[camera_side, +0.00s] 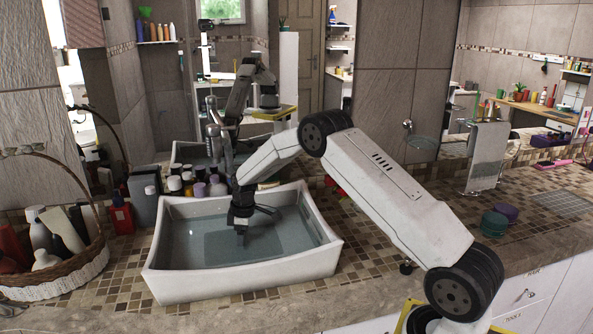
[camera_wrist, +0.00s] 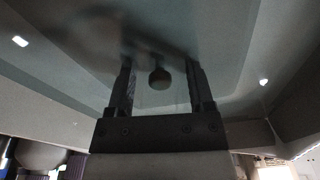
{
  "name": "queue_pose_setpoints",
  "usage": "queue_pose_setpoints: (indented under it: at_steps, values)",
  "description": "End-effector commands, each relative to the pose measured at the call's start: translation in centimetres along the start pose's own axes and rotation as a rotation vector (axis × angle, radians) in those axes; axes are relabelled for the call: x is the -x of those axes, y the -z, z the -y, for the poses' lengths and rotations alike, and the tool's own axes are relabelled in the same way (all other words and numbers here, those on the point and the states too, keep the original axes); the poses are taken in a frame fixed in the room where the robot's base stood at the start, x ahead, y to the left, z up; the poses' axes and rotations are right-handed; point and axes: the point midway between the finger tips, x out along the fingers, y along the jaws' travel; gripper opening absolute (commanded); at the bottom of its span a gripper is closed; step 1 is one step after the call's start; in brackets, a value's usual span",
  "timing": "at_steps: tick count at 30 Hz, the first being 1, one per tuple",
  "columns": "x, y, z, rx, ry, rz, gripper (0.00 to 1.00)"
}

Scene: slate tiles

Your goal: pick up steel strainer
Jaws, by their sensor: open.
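A small round dark thing (camera_wrist: 160,78) shows between my fingers in the wrist view. It may be the steel strainer, but the picture is too dim to be sure. My gripper (camera_side: 241,229) points down inside the white basin (camera_side: 245,285), over or in the shallow water. In the wrist view my gripper (camera_wrist: 158,66) has its two fingers apart, one on each side of the round thing, with no visible contact. I cannot make out the strainer in the side view; my gripper may hide it.
The basin's raised walls surround my gripper. Several bottles (camera_side: 200,188) stand behind it. A wicker basket (camera_side: 85,270) with bottles is at the left. Purple and green round containers (camera_side: 495,223) stand at the right. The tiled counter (camera_side: 550,225) has clear space at the right.

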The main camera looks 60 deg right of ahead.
Motion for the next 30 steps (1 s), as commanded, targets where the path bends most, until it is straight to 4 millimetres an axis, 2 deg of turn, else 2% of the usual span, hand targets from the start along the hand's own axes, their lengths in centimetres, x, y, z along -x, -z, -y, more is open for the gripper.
queue_pose_setpoints:
  at_steps: [1, 7, 22, 30]
  values:
    - [0.0, 0.0, 0.0, 0.0, 0.0, 0.0, 0.65]
    - [0.0, 0.0, 0.0, 0.0, 0.0, 0.0, 0.01]
    - [0.4, 0.1, 0.0, 0.0, -0.001, -0.001, 0.0]
    - [3.0, 0.4, 0.0, 0.001, 0.0, -0.002, 0.0]
